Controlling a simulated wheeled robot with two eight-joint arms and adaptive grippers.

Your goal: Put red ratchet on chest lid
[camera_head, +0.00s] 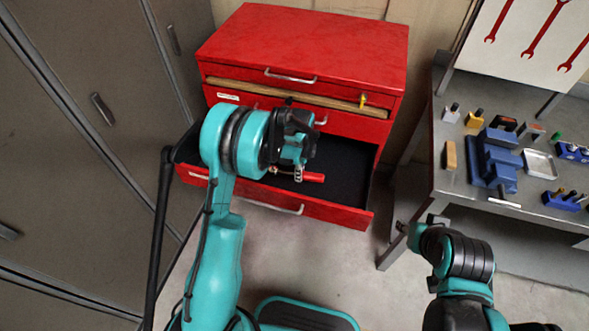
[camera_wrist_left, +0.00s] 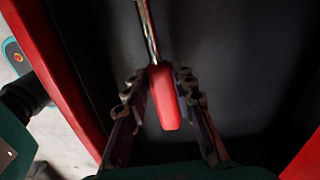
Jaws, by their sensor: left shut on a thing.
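The red ratchet (camera_head: 314,178) is at the open lower drawer (camera_head: 348,170) of the red tool chest. My left gripper (camera_head: 298,172) is shut on it, and hides part of it in the head view. In the left wrist view, the red handle (camera_wrist_left: 164,98) lies between the two fingers of the left gripper (camera_wrist_left: 165,98), with its metal shaft pointing away over the dark drawer floor. I cannot tell whether the ratchet still touches the floor. The chest lid (camera_head: 310,42) is closed, red and bare. My right gripper (camera_head: 403,228) is small and dark at lower right; its fingers are unclear.
A metal workbench (camera_head: 440,195) stands at right with a blue vise (camera_head: 492,160), a small tray (camera_head: 539,164) and other small items. Grey lockers (camera_head: 100,110) line the left.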

